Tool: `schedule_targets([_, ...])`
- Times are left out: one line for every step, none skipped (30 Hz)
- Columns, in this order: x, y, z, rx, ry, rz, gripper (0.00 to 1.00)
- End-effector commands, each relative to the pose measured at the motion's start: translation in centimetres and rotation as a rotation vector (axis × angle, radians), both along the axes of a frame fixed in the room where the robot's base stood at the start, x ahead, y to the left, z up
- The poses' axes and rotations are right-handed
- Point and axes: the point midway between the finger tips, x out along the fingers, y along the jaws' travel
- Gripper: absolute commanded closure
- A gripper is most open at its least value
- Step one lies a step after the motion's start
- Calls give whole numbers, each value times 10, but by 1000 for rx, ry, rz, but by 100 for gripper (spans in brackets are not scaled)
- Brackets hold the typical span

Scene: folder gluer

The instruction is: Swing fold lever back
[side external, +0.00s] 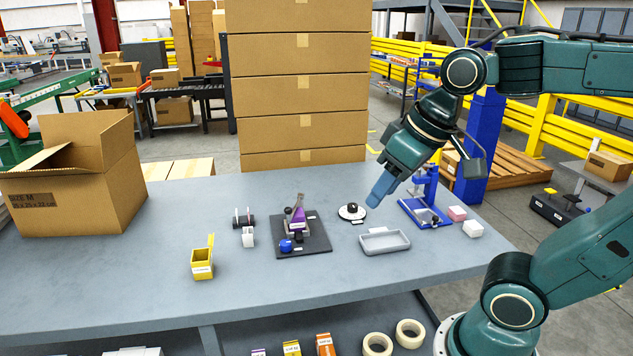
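A small fixture on a dark base plate (316,243) stands near the middle of the grey table. A slim lever (299,202) rises from it, roughly upright, and I take this for the fold lever. A purple piece (298,221) is beside the lever, and a blue round knob (286,246) is at the plate's front left. My gripper (375,198) has blue fingers that point down and left. It is in the air to the right of the fixture, apart from it, near a round black-and-white piece. I see no gap between the fingers and nothing held.
A grey tray (384,241) and a blue press-like stand (428,206) are at the right, with pink (457,213) and white (473,229) blocks. A round disc (352,212) lies behind the tray. A yellow box (202,263) is front left. The table's left front is clear.

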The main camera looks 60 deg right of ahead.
Motion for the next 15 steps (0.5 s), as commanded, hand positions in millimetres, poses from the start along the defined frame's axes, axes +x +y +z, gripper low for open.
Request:
schedule_targets([10,-2,4,4,14,-18,60])
schedule_targets([16,-4,7,8,21,-30,60])
schedule_targets([24,-5,10,13,31,-45,60])
schedule_targets([30,-7,12,16,38,-56,60])
schedule_targets([36,-8,14,19,44,-67,60])
schedule_targets([44,-11,17,23,54,-84,60])
schedule_targets([50,-12,18,27,62,-95,60])
schedule_targets([56,-14,20,30,69,-106,60])
schedule_targets([65,-16,21,35,78,-122,60])
schedule_targets([71,-18,23,38,84,-134,60])
schedule_targets([77,-20,23,42,92,-145,60])
schedule_targets([86,-23,24,45,102,-161,60])
schedule_targets([92,-25,25,48,108,-173,60])
schedule_targets([98,-27,25,52,115,-185,60])
schedule_targets([107,-30,26,56,124,-200,60])
